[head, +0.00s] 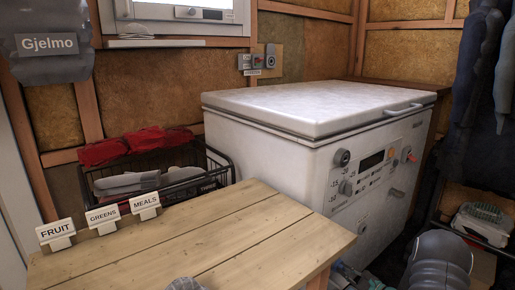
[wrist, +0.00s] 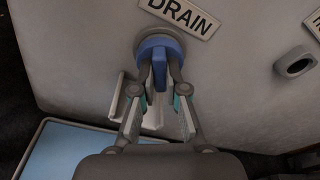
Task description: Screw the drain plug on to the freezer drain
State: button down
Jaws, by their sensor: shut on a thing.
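In the wrist view, the blue drain plug (wrist: 159,50) has a round cap and a flat handle. It sits at the round grey freezer drain (wrist: 138,38) below the DRAIN label (wrist: 180,14). My gripper (wrist: 160,78) is shut on the plug's handle. The plug is in line with the drain and appears to be against it; how far its thread is engaged is hidden. In the head view, the white freezer (head: 275,150) stands with its lid down, and my arm is at the lower right. The plug cannot be made out there.
A light blue tray (wrist: 75,150) with a pale rim lies below the drain. A grey round fitting (wrist: 295,63) protrudes from the panel at right. A wooden table (head: 190,235) with food labels stands left of the freezer, with a black basket (head: 215,162) behind it.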

jog(key=shift+a+r, duration=0.1)
jog(key=shift+a, duration=0.05)
jog(key=shift+w, duration=0.1)
jog(key=shift+r+m+y+p, duration=0.1)
jog(key=shift+m+y+p, duration=0.35)
jog(key=shift+m, duration=0.75)
jog(key=shift+m+g+p, duration=0.4)
jog(key=shift+m+p, duration=0.15)
jog(key=shift+m, duration=0.85)
jog(key=m, duration=0.2)
jog(key=m+p, duration=0.1)
jog(key=m, duration=0.2)
jog(key=shift+g+y, duration=0.3)
jog(key=shift+y, duration=0.05)
jog(key=c, duration=1.1)
grip_release()
jog(key=shift+c, duration=0.2)
